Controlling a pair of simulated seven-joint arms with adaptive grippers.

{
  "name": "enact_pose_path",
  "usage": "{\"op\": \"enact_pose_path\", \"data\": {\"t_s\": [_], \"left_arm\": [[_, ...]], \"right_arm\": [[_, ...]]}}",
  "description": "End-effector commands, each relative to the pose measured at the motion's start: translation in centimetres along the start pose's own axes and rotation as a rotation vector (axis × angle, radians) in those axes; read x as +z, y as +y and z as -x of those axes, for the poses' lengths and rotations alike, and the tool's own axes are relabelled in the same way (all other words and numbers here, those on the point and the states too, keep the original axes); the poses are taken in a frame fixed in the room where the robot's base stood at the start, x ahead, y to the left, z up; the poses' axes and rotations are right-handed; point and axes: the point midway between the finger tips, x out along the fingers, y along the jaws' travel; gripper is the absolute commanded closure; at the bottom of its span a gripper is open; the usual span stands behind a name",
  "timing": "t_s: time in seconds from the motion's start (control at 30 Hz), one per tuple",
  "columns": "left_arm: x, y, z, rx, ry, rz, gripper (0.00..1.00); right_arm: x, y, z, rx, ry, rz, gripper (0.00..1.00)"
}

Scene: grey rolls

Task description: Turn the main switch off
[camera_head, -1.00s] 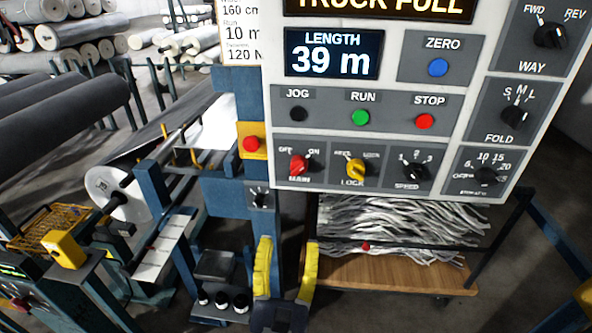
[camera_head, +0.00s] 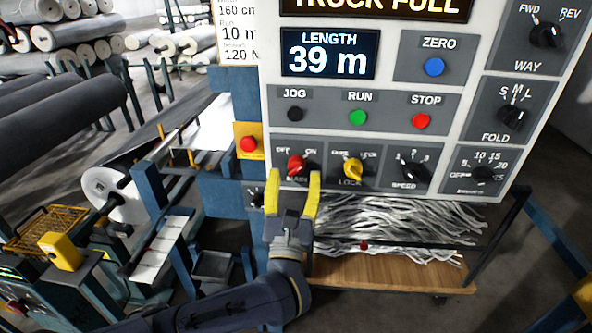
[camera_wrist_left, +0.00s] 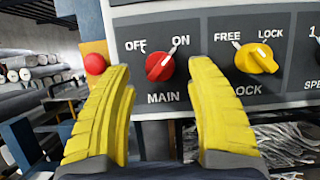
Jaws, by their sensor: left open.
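The main switch (camera_head: 297,164) is a red knob on the lower left of the white control panel (camera_head: 464,122). In the left wrist view the red knob (camera_wrist_left: 160,66) has its white pointer turned up and right toward ON, with OFF at its upper left. My left gripper (camera_head: 294,188) is open and empty, just below the main switch in the head view. In the wrist view its yellow fingers (camera_wrist_left: 161,95) stand apart on either side and below the knob, with no contact visible. My right gripper is not in view.
The yellow lock knob (camera_head: 352,169) sits just right of the main switch, then the black speed knob (camera_head: 411,172). A red button on a yellow box (camera_head: 249,144) is to the left. Above are the black, green and red buttons (camera_head: 422,121).

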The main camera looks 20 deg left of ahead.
Motion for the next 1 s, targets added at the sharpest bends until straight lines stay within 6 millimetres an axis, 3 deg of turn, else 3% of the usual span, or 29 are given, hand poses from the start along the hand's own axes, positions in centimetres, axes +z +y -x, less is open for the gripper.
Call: {"op": "enact_pose_path", "data": {"t_s": [0.3,0.7,1.0], "left_arm": [[0.0,0.0,-2.4,0.000,0.000,-0.002,0.44],[0.0,0.0,-2.6,0.000,0.000,-0.001,0.43],[0.0,0.0,-2.6,0.000,0.000,-0.001,0.78]], "right_arm": [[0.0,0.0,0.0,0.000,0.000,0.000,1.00],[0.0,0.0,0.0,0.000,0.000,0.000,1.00],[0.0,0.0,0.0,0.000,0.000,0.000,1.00]]}}
